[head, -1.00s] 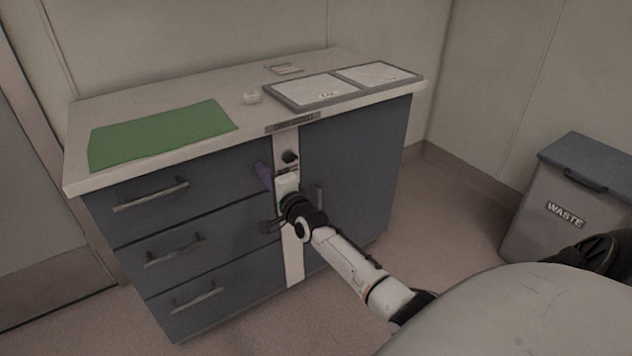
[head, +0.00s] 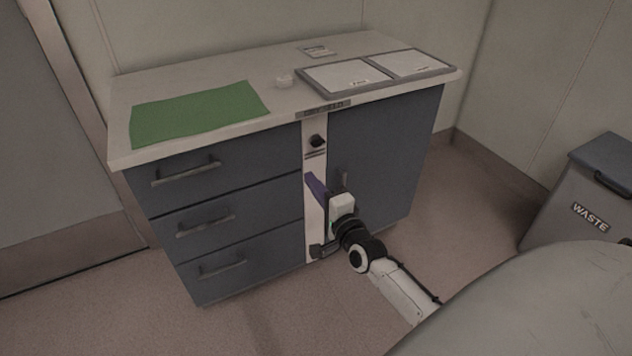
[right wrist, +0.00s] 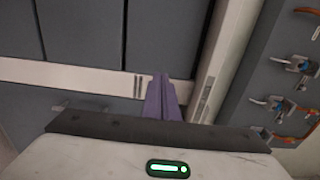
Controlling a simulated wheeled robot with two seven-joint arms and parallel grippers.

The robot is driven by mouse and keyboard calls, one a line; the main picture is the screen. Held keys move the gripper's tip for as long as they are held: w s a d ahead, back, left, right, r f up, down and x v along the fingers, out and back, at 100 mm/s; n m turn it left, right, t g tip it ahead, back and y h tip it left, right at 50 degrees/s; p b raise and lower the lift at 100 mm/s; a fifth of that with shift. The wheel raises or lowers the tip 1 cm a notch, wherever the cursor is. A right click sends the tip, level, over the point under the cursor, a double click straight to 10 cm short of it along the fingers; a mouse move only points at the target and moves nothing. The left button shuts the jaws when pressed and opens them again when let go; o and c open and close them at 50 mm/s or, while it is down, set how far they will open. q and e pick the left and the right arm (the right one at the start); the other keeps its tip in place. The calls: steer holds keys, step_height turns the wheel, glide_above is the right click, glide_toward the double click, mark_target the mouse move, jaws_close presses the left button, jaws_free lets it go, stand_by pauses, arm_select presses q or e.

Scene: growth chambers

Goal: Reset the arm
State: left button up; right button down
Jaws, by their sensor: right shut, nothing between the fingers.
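My right gripper (head: 313,182) has purple fingers that are shut with nothing between them. In the head view it is in front of the white vertical strip between the drawers and the door of the cabinet (head: 390,150), pointing up and left. It overlaps the strip below the black knob (head: 317,141); I cannot tell whether it touches the strip. In the right wrist view the closed purple fingers (right wrist: 163,98) stand against the white strip and dark cabinet fronts. My left gripper is not in view.
Three drawers with handles (head: 186,172) are shut. A waste bin (head: 575,205) stands at the right. Floor is clear in front.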

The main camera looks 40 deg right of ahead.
steer(key=shift+s+a, duration=0.1)
steer(key=shift+s, duration=0.45)
